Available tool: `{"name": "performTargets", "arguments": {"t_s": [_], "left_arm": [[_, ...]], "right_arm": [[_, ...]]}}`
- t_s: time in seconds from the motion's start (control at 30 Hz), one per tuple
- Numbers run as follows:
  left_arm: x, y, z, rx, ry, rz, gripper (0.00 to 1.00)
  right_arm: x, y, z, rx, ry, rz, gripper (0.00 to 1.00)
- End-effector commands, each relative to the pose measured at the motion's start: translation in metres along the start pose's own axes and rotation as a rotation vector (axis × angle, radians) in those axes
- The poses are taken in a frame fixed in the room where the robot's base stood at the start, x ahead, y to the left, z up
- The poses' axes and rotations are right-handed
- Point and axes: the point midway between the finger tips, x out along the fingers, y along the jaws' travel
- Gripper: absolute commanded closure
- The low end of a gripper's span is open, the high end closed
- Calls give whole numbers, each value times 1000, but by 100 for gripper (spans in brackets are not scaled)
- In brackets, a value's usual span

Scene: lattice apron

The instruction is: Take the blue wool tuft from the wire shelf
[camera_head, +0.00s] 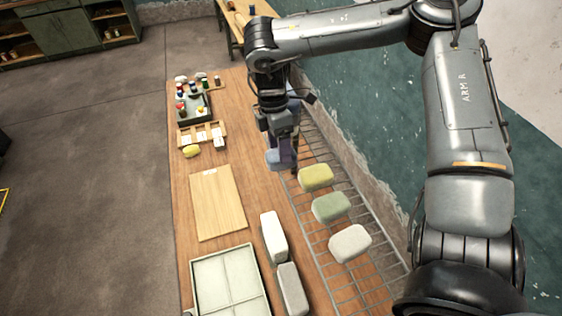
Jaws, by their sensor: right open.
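The wire shelf (345,262) runs along the right side of the wooden table. A yellow tuft (316,176), a green tuft (331,207) and a white tuft (350,244) lie on it in a row. The blue wool tuft (272,158) shows as a pale blue patch at the far end of this row, largely hidden by my right gripper. My right gripper (286,163) points down at the blue tuft, open; I cannot tell whether its fingers touch it. My left gripper is not in view.
A wooden board (217,204) lies on the table, with a pale divided tray (227,283) nearer. Two blocks, white (273,237) and grey (291,289), stand beside the shelf. A dark tray (194,107) with small bottles and a wooden rack (201,134) are farther back.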

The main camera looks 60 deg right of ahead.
Motion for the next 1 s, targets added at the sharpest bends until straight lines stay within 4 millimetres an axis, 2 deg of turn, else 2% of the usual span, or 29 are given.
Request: {"name": "performTargets", "arguments": {"t_s": [0.03, 0.1, 0.37, 0.47, 0.6, 0.63, 1.0], "left_arm": [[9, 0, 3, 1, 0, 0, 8], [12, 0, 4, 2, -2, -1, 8], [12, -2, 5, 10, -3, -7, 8], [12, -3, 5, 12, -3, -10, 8], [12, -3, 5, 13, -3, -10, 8], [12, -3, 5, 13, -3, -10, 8], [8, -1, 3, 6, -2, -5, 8]], "right_arm": [[11, 1, 0, -2, 0, -1, 36], [16, 1, 0, -1, -1, 0, 36], [17, 0, 0, 0, -1, 1, 36], [17, 0, 0, 0, -1, 1, 48], [17, 0, 0, 0, -1, 0, 69], [17, 0, 0, 0, -1, 0, 72], [13, -1, 0, 1, -1, 1, 72]]}}
